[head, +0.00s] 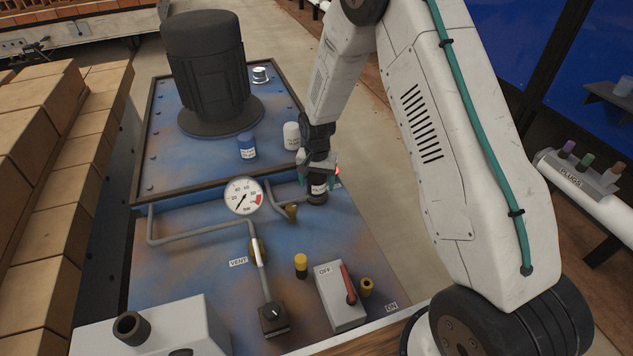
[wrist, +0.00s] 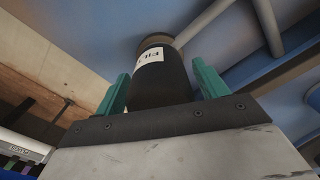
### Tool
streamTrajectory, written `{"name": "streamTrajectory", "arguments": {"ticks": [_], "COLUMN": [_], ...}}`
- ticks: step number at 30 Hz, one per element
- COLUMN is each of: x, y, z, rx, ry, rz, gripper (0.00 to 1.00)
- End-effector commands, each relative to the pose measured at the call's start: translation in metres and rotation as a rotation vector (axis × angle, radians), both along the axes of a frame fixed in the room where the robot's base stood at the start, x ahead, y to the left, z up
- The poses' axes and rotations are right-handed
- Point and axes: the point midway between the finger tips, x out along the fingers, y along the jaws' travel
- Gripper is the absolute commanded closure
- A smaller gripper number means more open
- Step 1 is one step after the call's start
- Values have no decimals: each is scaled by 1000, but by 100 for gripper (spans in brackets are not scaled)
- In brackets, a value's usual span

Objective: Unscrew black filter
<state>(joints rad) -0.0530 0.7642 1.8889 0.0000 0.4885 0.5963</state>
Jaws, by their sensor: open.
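The black filter (head: 317,192) stands upright on the front panel of the blue machine, right of the gauge, with a white label on it. In the wrist view the black filter (wrist: 162,79) sits between the two green fingers. My gripper (head: 318,174) is over the filter's top in the head view. In the wrist view my gripper (wrist: 157,84) is open, with a finger on each side of the filter. A small gap shows on the right side; I cannot tell if the left finger touches.
A pressure gauge (head: 243,196) and pipes are left of the filter. A grey switch box (head: 341,296) with a red lever is in front.

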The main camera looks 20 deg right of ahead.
Motion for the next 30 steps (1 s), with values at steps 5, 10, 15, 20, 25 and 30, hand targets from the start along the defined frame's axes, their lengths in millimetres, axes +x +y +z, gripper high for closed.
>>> {"name": "streamTrajectory", "arguments": {"ticks": [5,10,15,20,25,30], "x": [0,0,0,0,0,0], "y": [0,0,0,0,0,0], "z": [0,0,0,0,0,0], "rx": [0,0,0,0,0,0], "ry": [0,0,0,0,0,0], "rz": [-169,-283,-437,-555,-697,-837], "gripper": [28,28,28,28,28,28]}}
